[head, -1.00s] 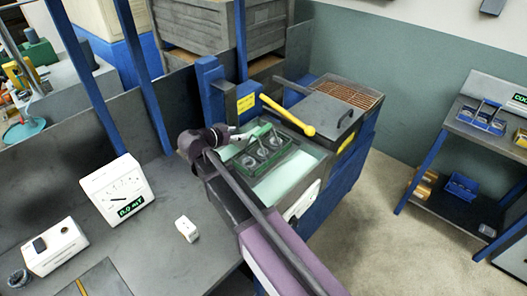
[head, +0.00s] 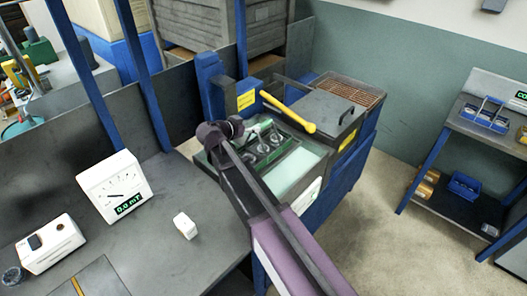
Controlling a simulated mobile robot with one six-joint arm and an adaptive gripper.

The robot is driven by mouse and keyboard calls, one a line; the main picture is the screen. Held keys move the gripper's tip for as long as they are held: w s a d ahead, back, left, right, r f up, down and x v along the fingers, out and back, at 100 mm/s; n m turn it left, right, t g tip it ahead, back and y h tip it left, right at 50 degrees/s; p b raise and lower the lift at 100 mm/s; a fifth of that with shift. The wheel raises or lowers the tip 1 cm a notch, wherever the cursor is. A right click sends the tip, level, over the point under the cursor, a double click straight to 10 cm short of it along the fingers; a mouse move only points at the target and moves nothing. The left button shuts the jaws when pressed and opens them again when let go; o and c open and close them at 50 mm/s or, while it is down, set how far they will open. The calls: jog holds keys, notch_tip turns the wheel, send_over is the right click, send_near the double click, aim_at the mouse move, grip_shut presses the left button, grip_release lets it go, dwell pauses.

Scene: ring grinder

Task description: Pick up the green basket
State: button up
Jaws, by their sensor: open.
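The green basket (head: 284,158) sits on the pale glassy top of the grinder (head: 298,176), with several grey round parts in it. It is upright, and its green handle (head: 265,126) rises over it. My gripper (head: 256,133) is at the left part of the handle, with its fingers spread. The gripper is small and partly covered by my wrist, so I cannot tell whether the handle lies between the fingers or they touch it. My arm crosses in front of the basket's left side.
A yellow-handled lever (head: 290,114) stands just behind the basket. A grey lidded box (head: 325,110) is behind it. A bench with a white meter (head: 115,187) and a small white block (head: 185,225) lies left. A shelf with blue baskets (head: 485,117) stands right.

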aim_at(262, 126)
jog(key=shift+x, duration=0.85)
jog(key=shift+s+f+b+x, duration=0.15)
jog(key=shift+b+x, duration=0.45)
jog(key=shift+x, duration=0.35)
jog(key=shift+s+f+b+x, duration=0.1)
jog(key=shift+f+b+x, duration=0.1)
jog(key=shift+b+x, duration=0.55)
jog(key=shift+x, duration=0.95)
jog(key=shift+d+r, duration=0.1)
jog(key=shift+r, duration=0.05)
grip_shut()
